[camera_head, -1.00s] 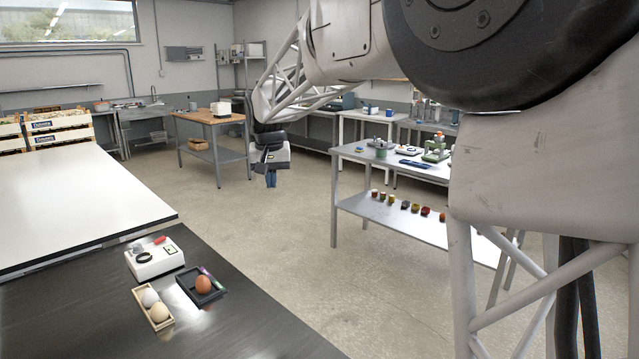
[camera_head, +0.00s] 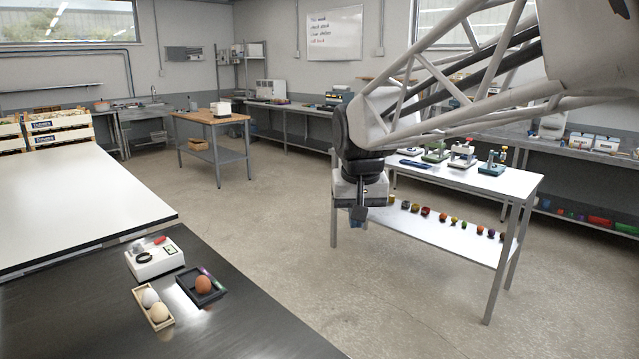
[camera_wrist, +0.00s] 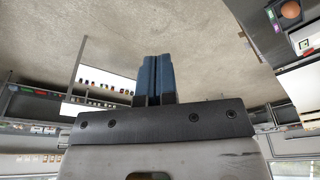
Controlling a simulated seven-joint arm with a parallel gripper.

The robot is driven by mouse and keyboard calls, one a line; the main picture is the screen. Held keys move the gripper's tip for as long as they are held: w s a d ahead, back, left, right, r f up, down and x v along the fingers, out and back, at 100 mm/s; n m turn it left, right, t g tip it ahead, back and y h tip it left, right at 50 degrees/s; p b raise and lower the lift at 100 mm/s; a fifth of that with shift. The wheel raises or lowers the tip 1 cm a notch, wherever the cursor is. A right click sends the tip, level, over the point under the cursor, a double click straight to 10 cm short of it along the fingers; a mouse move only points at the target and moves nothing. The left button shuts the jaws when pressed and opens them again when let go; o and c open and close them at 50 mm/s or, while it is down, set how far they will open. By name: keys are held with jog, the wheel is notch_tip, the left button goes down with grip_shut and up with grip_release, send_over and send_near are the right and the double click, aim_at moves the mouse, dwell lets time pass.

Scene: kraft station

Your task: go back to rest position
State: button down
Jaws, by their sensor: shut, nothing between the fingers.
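My gripper (camera_head: 358,215) hangs at the end of my arm in the head view, over the open floor in front of the metal table with the lower shelf. It is clear of every surface and empty. In the wrist view its two blue fingers (camera_wrist: 153,78) lie side by side, pressed together with nothing between them.
A metal table (camera_head: 520,188) with small devices on top and several small coloured items on its shelf stands behind and right of my gripper. The dark counter (camera_head: 240,325) at front left holds a white device (camera_head: 155,260), an egg box (camera_head: 140,291) and a dark tray (camera_head: 216,294) with a brown egg. Floor between is free.

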jog(key=s+d+f, duration=0.3)
jog(key=s+f, duration=0.1)
jog(key=s, duration=0.4)
jog(key=s+d+f, duration=0.3)
jog(key=s+d, duration=0.1)
jog(key=s, duration=0.5)
jog(key=s+d+f+m, duration=0.1)
jog(key=s+d+f, duration=0.3)
jog(key=s, duration=0.5)
jog(key=shift+s+d+f, duration=0.2)
jog(key=shift+s+f, duration=0.05)
jog(key=shift+f, duration=0.05)
jog(key=shift+w, duration=0.1)
